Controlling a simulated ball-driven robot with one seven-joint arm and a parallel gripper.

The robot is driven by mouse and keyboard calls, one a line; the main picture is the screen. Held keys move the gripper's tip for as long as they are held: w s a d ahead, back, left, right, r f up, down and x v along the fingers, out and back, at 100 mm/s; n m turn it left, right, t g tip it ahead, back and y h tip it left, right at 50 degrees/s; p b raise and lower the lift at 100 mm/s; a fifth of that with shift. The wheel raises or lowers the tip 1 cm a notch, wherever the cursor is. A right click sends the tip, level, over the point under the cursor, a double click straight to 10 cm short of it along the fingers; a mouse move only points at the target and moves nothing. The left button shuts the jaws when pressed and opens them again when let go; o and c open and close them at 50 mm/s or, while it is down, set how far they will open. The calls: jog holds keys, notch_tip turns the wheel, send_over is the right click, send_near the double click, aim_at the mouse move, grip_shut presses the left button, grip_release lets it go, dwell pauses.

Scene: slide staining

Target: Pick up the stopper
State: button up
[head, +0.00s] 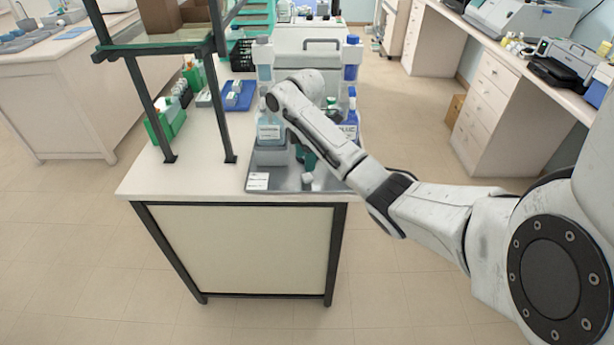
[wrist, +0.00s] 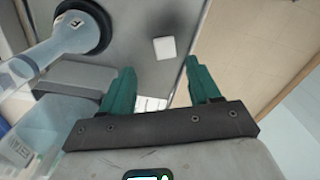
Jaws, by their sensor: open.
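A small white block-like piece (wrist: 165,47), which looks like the stopper, lies on the grey metal tray (wrist: 130,55). In the head view it shows near the tray's front (head: 308,178). My gripper (wrist: 155,88) has green fingers, spread apart and empty. The white piece lies beyond the fingertips in the wrist view, between their lines and not touched. In the head view the green fingers (head: 306,157) are partly hidden by my arm, above the tray.
A clear bottle with a black ring (wrist: 85,25) stands left of the fingers. Labelled bottles (head: 269,128) and (head: 350,122) stand on the tray, with a grey block (head: 270,156) beside them. The bench edge lies close to the tray's right and front. A shelf frame (head: 200,90) rises at left.

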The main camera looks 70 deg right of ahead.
aim_at(307, 176)
jog(key=f, duration=0.2)
jog(key=f+p, duration=0.1)
jog(key=f, duration=0.3)
jog(key=shift+s+a, duration=0.2)
jog(key=shift+s, duration=0.15)
grip_shut()
jog(key=shift+r, duration=0.1)
